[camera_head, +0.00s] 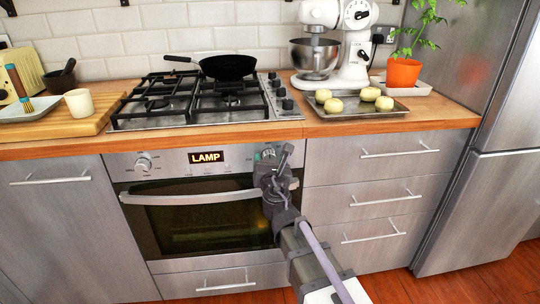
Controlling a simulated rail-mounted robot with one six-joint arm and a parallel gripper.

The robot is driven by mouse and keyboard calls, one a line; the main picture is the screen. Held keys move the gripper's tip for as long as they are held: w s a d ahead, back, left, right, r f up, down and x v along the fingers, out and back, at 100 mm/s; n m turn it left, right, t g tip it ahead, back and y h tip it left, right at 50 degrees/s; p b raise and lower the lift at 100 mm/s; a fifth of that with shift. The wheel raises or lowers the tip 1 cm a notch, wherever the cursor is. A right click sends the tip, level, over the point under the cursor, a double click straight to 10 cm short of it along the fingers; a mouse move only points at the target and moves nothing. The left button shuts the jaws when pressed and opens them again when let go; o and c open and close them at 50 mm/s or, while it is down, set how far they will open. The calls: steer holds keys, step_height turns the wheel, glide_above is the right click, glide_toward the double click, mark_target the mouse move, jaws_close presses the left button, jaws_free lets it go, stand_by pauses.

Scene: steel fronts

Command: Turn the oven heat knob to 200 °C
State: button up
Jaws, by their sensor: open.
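The oven (165,232) is built into the steel fronts below the hob. Its panel has a round knob (144,162) on the left and a lit display (206,157) reading "LAMP". My gripper (268,157) is at the right end of the panel, where it covers much of what is there. A second knob there is mostly hidden, and I cannot tell whether the fingers touch it. My gripper is open. No temperature reading shows on the display.
The oven door handle (190,198) runs just below the panel, close to my gripper. Drawers with bar handles (400,153) are to the right. A gas hob (165,104) with a black pan (228,66) and a tray (385,110) of pale buns are on the counter above.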

steer(key=shift+w, duration=0.4)
steer(key=shift+s, duration=0.15)
steer(key=shift+c, duration=0.5)
steer(key=c, duration=0.8)
